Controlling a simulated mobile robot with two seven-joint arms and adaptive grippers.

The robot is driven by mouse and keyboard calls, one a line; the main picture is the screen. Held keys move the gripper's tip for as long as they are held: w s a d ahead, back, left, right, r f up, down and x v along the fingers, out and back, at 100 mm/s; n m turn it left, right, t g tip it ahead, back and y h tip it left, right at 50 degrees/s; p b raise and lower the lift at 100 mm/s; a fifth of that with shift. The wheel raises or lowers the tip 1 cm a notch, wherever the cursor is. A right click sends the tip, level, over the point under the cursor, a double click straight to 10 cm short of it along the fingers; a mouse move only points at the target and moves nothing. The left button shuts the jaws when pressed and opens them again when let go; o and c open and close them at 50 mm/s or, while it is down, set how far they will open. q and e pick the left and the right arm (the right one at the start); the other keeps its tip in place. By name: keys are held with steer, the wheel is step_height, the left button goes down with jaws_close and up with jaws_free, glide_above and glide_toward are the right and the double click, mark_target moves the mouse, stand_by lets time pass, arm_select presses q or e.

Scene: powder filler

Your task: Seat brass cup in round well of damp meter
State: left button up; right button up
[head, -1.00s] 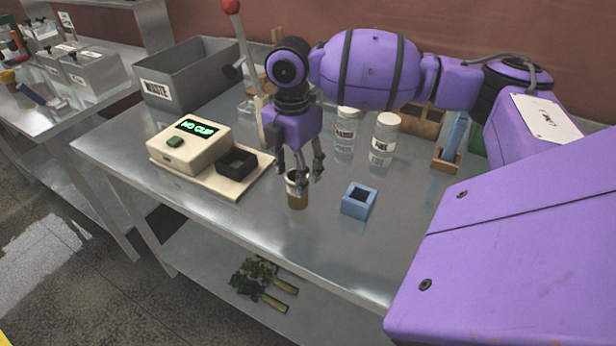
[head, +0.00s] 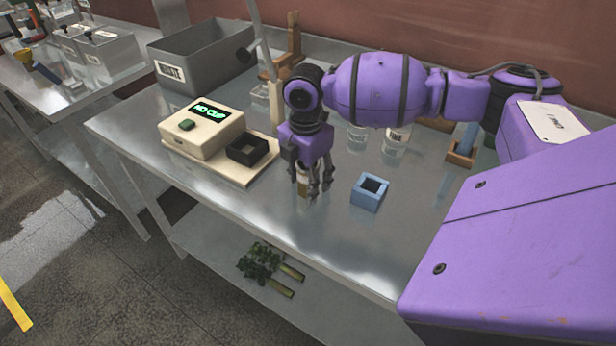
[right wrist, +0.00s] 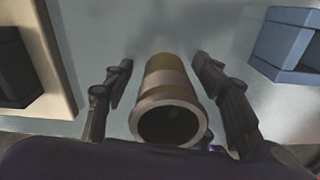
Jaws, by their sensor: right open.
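The brass cup (right wrist: 166,85) stands upright on the steel table between the spread fingers of my right gripper (right wrist: 165,90), its open mouth toward the wrist camera. In the head view the cup (head: 303,184) is partly hidden behind the fingers of my right gripper (head: 313,190). The gripper is open, with gaps on both sides of the cup in the wrist view. The cream damp meter (head: 203,137) stands to the left, its display reading "NO CUP". A black square holder (head: 247,149) sits on its base plate; I cannot make out a round well. My left gripper is out of view.
A blue square block with an opening (head: 370,192) stands right of the cup. White jars (head: 396,140) and a wooden holder (head: 460,152) are behind my arm. A grey waste bin (head: 203,62) is at the back left. The front table strip is clear.

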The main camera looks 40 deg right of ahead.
steer(key=c, duration=1.2)
steer(key=shift+r, duration=0.1)
steer(key=shift+r, duration=0.4)
step_height(320, 180, up, 2)
steer(key=shift+r, duration=0.1)
steer(key=s+a+r, duration=0.5)
steer(key=a+r, duration=0.1)
steer(key=a, duration=0.1)
steer(key=s+a+r+p, duration=0.1)
steer(key=s+a+r, duration=0.2)
steer(key=a+r, duration=0.1)
steer(key=shift+s+a, duration=0.1)
steer(key=shift+s, duration=0.2)
